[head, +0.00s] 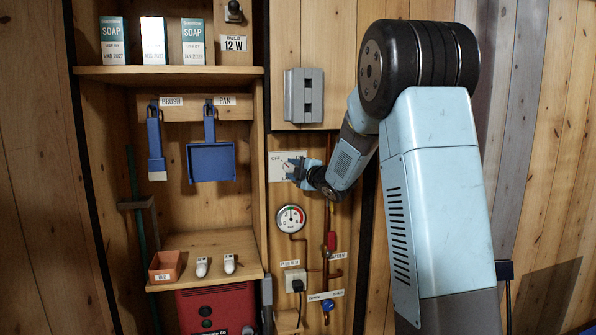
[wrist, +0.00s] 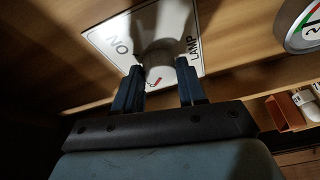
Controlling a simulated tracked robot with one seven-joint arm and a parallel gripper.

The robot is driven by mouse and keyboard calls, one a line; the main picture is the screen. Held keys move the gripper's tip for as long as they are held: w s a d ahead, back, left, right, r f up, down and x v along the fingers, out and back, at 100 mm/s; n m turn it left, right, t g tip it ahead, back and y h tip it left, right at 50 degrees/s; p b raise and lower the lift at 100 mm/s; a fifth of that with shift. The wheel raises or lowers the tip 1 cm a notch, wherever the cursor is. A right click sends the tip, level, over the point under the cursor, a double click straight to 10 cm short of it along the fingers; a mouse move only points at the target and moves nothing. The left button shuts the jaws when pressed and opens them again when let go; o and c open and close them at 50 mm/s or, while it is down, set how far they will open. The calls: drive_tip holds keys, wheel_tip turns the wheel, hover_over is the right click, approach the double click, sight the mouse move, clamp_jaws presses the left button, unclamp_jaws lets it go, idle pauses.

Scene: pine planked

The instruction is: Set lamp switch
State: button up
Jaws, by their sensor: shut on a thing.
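The lamp switch plate (head: 275,177) is a pale plate on the plank wall, marked OFF at its left; its right part is covered by my gripper (head: 297,172). A short red mark shows between the fingers, by the knob. The exact knob angle is hard to tell, as the fingers hide much of it.
A round gauge (head: 291,218) sits just below the plate, with copper pipes and a red-handled valve (head: 331,241) below right. A grey block (head: 304,95) is mounted above. A shelf unit with a blue brush (head: 156,146) and pan (head: 211,161) stands left.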

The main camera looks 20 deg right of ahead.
drive_tip(key=shift+a+f, duration=0.15)
drive_tip(key=shift+f, duration=0.05)
drive_tip(key=o, duration=1)
drive_tip(key=shift+o, duration=0.3)
drive_tip(key=shift+r, duration=0.1)
drive_tip(key=v, duration=1.3)
drive_tip(key=shift+s+d, duration=0.2)
drive_tip(key=shift+s, duration=0.15)
